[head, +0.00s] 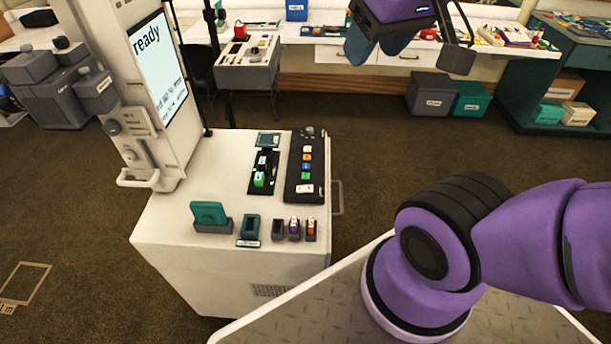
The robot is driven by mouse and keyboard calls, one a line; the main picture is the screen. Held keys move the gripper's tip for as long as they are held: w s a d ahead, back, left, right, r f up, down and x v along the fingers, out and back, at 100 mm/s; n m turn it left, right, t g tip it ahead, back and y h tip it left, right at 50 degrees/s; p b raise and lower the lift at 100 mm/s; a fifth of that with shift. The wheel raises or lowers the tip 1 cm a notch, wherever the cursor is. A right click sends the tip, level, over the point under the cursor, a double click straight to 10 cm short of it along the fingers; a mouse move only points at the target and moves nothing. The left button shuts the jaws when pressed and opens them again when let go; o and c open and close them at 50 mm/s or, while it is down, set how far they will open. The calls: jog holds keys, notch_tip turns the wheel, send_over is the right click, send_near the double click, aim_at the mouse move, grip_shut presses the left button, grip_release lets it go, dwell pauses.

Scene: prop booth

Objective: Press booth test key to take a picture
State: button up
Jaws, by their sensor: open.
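The booth console (215,245) is a white cabinet left of centre. A tall white booth column on it carries a lit screen (160,68) that reads "ready". A dark key panel (293,178) lies along the right of the console top. It has several small coloured keys: orange (307,157), blue, green, and a white one (304,188) nearest me. Their labels are too small to tell which is the test key. My gripper (407,52) is at the top, partly cut off by the frame edge. It is open and empty, apart from the panel and to its upper right.
A dark slot with a green piece (260,178) sits left of the panel. A teal block (209,212) and several small holders line the console's front. A grey control box (248,65) stands behind. Bins (435,95) stand on the floor. The carpet right of the console is clear.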

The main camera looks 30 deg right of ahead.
grip_shut()
dwell(1.5)
